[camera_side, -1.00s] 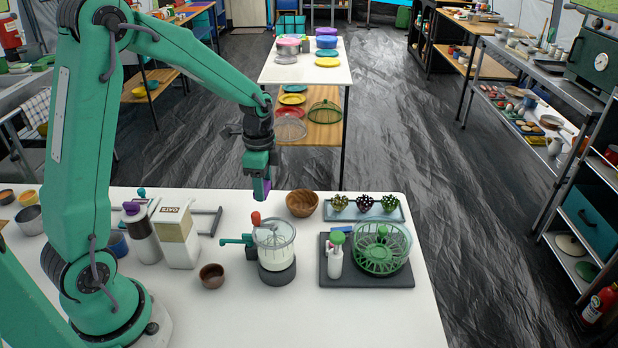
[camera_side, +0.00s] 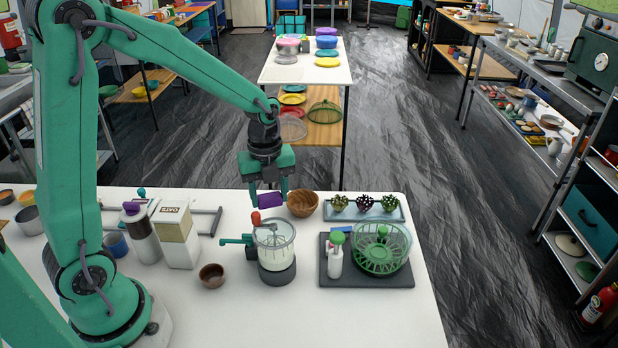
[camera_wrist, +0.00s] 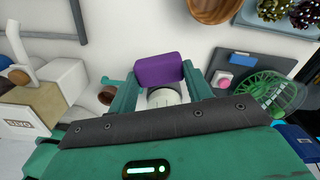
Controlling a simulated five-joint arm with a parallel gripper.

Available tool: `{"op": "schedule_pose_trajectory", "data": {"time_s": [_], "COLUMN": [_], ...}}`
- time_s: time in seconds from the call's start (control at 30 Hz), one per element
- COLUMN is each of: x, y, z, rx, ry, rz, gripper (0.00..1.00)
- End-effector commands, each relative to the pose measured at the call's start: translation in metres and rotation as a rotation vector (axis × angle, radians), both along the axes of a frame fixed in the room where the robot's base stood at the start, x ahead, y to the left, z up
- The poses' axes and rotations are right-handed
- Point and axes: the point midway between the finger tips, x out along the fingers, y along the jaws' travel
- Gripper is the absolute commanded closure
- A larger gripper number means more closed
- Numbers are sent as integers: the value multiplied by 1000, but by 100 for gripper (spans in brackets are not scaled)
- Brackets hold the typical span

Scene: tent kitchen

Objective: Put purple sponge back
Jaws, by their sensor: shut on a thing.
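The purple sponge (camera_side: 270,201) is between the fingers of my gripper (camera_side: 269,196), which is shut on it. It is held in the air, and in the side view it appears just above the red knob of the hand-cranked beater jar (camera_side: 276,262). In the wrist view the purple sponge (camera_wrist: 159,69) spans the gap between the two green fingertips of my gripper (camera_wrist: 159,80). The jar's pale round top shows below the sponge there, partly hidden by my gripper.
A wooden bowl (camera_side: 303,204) stands right of the sponge. A dark tray (camera_side: 366,280) holds a green basket (camera_side: 381,250) and a white bottle (camera_side: 335,262). A blue-grey tray (camera_side: 390,213) bears several spiky items. An oats box (camera_side: 176,238) stands left. The front right table is clear.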

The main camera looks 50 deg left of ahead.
Motion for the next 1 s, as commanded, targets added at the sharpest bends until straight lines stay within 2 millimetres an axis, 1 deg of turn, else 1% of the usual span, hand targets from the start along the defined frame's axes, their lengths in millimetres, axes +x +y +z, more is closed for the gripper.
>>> {"op": "schedule_pose_trajectory", "data": {"time_s": [0.1, 0.3, 0.43, 0.67, 0.77, 0.83, 1.0], "x": [-4, -9, -10, -11, -11, -11, -11], "y": [-7, -14, -16, -17, -17, -17, -16], "z": [2, 4, 4, 3, -3, -10, -34], "rx": [0, 0, 1, 0, 0, -1, -1], "ry": [0, 0, 1, 1, 2, 4, 5], "rz": [-130, -283, -330, -342, -341, -341, -340], "gripper": [75, 75, 75, 75, 75, 75, 75]}}
